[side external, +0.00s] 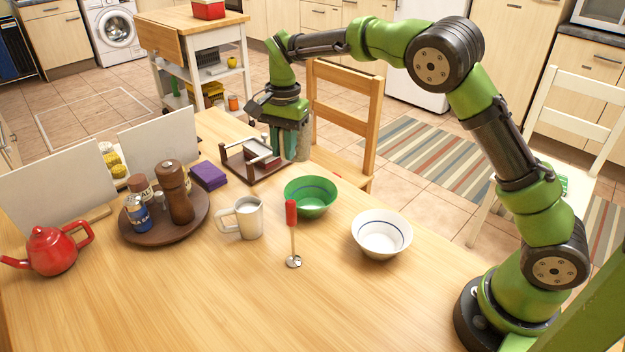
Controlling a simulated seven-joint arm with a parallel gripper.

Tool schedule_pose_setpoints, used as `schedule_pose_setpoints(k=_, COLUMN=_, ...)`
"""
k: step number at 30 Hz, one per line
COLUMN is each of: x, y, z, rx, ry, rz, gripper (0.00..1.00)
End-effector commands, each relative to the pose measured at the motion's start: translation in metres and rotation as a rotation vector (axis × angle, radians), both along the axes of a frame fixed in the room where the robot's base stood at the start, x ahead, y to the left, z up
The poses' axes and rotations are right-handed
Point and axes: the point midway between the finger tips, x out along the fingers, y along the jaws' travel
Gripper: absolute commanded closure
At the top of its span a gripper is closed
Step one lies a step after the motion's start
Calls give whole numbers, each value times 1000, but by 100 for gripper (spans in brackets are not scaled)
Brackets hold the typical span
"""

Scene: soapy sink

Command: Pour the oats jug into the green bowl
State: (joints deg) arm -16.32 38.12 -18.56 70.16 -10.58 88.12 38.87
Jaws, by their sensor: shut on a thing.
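The green bowl (310,208) stands upright on the wooden table, with a blue line inside; its inside looks empty. My gripper (286,147) points down beyond the bowl, near the table's far edge. It is shut on a beige-grey vessel (303,142), apparently the oats jug, mostly hidden behind the fingers. The vessel looks upright; its contents do not show, and I cannot tell whether it touches the table. A cream jug (252,222) with a handle on its left stands left of the green bowl, apart from my gripper.
A white bowl (381,238) and a red-handled ladle (292,225) are near the green bowl. A wooden rack (250,173) is close left of my gripper. A round tray (145,232) holds a pepper mill and jars. A red teapot (51,251) is far left. The front table is clear.

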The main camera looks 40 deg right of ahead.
Motion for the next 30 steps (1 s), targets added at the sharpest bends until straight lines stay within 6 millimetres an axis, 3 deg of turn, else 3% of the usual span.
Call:
schedule_pose_setpoints(k=6, x=34, y=29, z=-2, rx=11, ry=-4, rz=-487, gripper=100)
schedule_pose_setpoints(k=15, x=51, y=54, z=5, rx=42, ry=-6, rz=-946, gripper=100)
schedule_pose_setpoints(k=22, x=54, y=58, z=4, rx=65, ry=-8, rz=-1042, gripper=100)
schedule_pose_setpoints(k=30, x=56, y=60, z=-14, rx=168, ry=-34, rz=-1039, gripper=100)
